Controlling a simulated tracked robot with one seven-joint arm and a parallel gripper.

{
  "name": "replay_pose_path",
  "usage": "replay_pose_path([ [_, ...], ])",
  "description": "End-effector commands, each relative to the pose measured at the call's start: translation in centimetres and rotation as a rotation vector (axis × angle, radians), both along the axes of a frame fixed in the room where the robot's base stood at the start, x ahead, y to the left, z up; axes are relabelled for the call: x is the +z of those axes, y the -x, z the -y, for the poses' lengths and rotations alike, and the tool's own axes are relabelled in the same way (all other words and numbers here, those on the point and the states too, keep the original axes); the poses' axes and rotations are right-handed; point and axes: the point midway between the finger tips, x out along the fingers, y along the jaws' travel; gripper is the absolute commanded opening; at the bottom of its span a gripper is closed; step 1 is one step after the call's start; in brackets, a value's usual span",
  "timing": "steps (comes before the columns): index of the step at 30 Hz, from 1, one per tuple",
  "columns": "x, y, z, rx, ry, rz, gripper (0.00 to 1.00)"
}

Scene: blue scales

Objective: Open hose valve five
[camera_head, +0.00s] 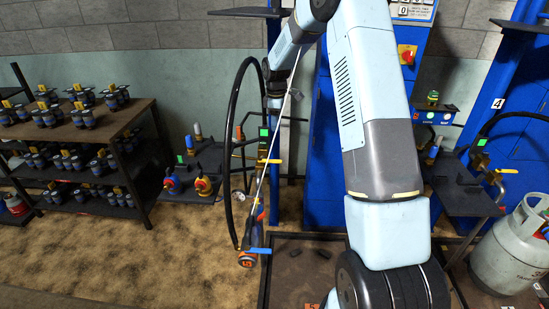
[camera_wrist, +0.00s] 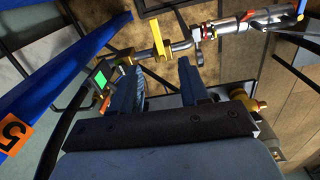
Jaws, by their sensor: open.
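A yellow valve lever (camera_wrist: 156,37) sits on a metal pipe in the wrist view, beyond my fingertips. A yellow lever also shows in the head view (camera_head: 266,160), below a green screen (camera_head: 263,132) and beside the black hose. An orange label with a 5 (camera_wrist: 12,132) is on a blue post at left in the wrist view. My gripper (camera_wrist: 158,80) is open, with two dark blue fingers apart and nothing visible between them. The lever lies ahead of the gap, and I see no contact. My arm hides part of the head view.
The black hose (camera_head: 231,142) hangs in a loop to a nozzle with a blue lever (camera_head: 258,250). A shelf with several canisters (camera_head: 135,108) stands at left. A grey gas cylinder (camera_head: 505,250) stands at right. Open floor (camera_head: 150,262) lies at front left.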

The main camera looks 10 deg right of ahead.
Motion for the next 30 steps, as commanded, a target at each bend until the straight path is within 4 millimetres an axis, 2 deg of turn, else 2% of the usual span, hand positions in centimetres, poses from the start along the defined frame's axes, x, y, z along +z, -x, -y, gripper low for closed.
replay_pose_path([
  [1, -1.3, -0.6, 0.1, 0.016, -0.004, -0.010, 0.45],
  [3, -2.6, -1.2, 0.1, 0.039, -0.007, -0.019, 0.45],
  [8, -4.1, -1.9, 0.1, 0.068, -0.012, -0.029, 0.45],
  [14, -5.9, -1.9, 0.0, 0.073, -0.012, -0.033, 0.45],
  [30, -15.0, -1.9, -0.1, 0.073, -0.013, -0.032, 0.45],
])
